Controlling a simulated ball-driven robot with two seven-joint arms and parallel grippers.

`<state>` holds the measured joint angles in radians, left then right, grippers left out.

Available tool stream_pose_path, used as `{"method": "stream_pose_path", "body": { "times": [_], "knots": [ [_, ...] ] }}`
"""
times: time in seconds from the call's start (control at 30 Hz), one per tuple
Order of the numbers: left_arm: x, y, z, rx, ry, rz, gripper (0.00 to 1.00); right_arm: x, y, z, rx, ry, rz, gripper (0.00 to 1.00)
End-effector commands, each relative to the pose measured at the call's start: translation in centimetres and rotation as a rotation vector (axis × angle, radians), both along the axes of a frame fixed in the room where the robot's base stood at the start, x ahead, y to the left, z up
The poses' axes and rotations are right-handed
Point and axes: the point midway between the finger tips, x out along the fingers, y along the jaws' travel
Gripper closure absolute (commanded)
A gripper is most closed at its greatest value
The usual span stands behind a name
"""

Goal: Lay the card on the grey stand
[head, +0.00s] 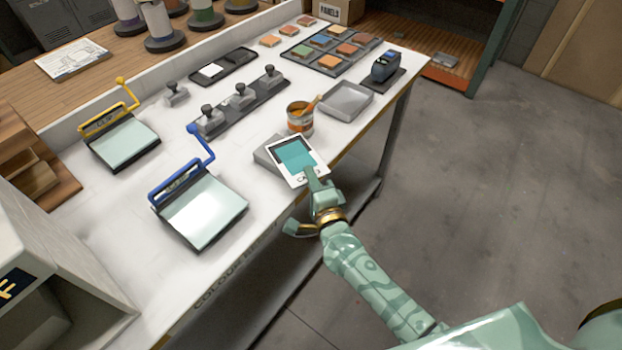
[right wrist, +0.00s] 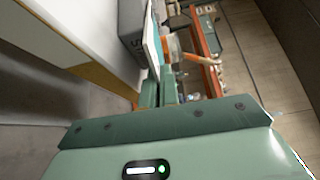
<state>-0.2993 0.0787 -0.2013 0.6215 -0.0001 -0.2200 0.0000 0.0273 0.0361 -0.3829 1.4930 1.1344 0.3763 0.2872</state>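The card (head: 293,155), white with a teal patch and dark print, is in my right gripper (head: 311,178). The gripper pinches it by its near edge. The grey stand (head: 262,153) is at the table's front edge, mostly hidden behind the card in the head view. The card overlaps it there; I cannot tell whether they touch. In the right wrist view the card (right wrist: 152,45) shows nearly edge-on between the fingers (right wrist: 159,88), beside the grey stand (right wrist: 132,28). My left gripper is not in view.
An open tin (head: 299,122) with an orange-handled tool stands just behind the card. A grey tray (head: 347,101) is to its right. A blue-handled press (head: 203,215) is at the left. Open floor lies right of the table.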

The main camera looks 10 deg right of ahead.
Motion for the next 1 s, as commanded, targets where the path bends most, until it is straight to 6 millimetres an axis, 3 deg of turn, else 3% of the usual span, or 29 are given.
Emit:
{"method": "stream_pose_path", "body": {
  "times": [0.13,0.2,0.23,0.57,0.67,1.0],
  "knots": [
    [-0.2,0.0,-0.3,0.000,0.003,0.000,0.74,0.0,0.0,-0.4,0.000,0.000,0.000,1.00],
    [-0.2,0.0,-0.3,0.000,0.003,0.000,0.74,0.0,0.0,-0.4,0.000,0.000,0.000,0.80],
    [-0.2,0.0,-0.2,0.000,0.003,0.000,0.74,0.0,0.0,-0.3,0.000,0.000,0.000,0.75],
    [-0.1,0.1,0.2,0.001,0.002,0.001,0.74,0.0,0.0,0.2,0.000,-0.001,0.000,0.75],
    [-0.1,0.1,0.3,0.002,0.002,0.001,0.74,-1.3,-0.1,0.0,0.000,0.002,0.000,0.75],
    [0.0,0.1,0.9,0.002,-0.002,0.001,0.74,-9.1,-0.7,0.0,0.000,0.002,0.002,0.75]
  ]
}}
